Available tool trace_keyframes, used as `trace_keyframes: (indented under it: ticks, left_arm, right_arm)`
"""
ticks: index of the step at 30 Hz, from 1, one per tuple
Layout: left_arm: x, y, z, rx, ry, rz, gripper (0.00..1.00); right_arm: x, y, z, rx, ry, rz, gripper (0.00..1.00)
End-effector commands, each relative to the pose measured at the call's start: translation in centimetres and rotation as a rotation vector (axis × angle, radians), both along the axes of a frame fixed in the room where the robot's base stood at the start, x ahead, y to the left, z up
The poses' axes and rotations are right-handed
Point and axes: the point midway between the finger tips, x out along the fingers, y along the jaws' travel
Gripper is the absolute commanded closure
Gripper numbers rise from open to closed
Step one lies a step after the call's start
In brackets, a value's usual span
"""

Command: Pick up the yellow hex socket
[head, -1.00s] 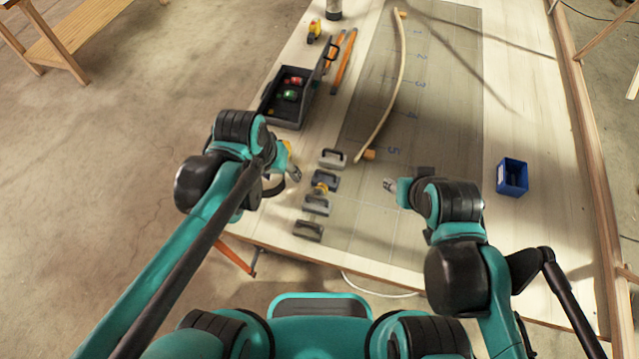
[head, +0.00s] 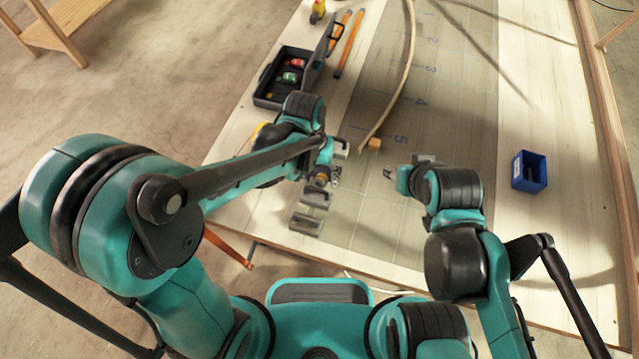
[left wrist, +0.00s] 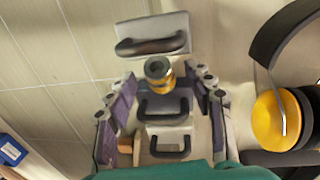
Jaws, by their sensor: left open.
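The yellow hex socket (left wrist: 160,72), a short cylinder with a dark hollow top, shows in the left wrist view between the spread fingers of my left gripper (left wrist: 162,84). It stands among grey blocks with dark handles; I cannot tell whether it rests on one or beside it. In the head view the socket (head: 321,177) is partly covered by my left gripper (head: 326,158), which is over the row of blocks. The left gripper is open, and no contact with the socket is visible. My right gripper (head: 389,173) is right of the row, its finger gap too small to judge.
Handled blocks (head: 305,224) line the near table edge. Yellow ear defenders (left wrist: 281,120) lie close beside the left gripper. A black toolbox (head: 262,92), a bent lath (head: 392,103) with a wooden block (head: 375,144), and a blue bin (head: 529,171) stand around. The right table side is mostly clear.

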Motion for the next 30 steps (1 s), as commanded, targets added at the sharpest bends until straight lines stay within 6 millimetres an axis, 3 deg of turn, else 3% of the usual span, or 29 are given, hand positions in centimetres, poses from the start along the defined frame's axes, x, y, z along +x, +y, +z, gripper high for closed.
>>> trace_keyframes:
  ticks: [3,10,15,16,26,30]
  left_arm:
    - [0.0,-0.1,-0.9,0.000,0.000,0.000,0.48]
    - [0.0,-0.1,-0.9,0.000,-0.001,0.000,0.50]
    - [0.0,-0.1,-0.8,0.000,-0.001,0.000,0.95]
    - [0.0,-0.1,-0.8,0.000,-0.001,0.000,1.00]
    - [0.0,-0.1,-0.7,0.000,-0.001,0.000,1.00]
    - [0.0,-0.1,0.3,0.000,-0.001,0.000,1.00]
  right_arm:
    - [0.0,0.0,-0.4,0.000,0.000,0.000,0.60]
    - [0.0,0.0,-0.3,0.000,0.000,0.000,0.60]
    - [0.0,0.0,-0.3,0.000,0.000,0.000,0.60]
    - [0.0,0.0,-0.3,0.000,0.000,0.000,0.60]
    - [0.0,0.0,-0.2,0.000,0.000,0.000,0.60]
    - [0.0,0.0,0.2,0.000,0.000,0.000,0.60]
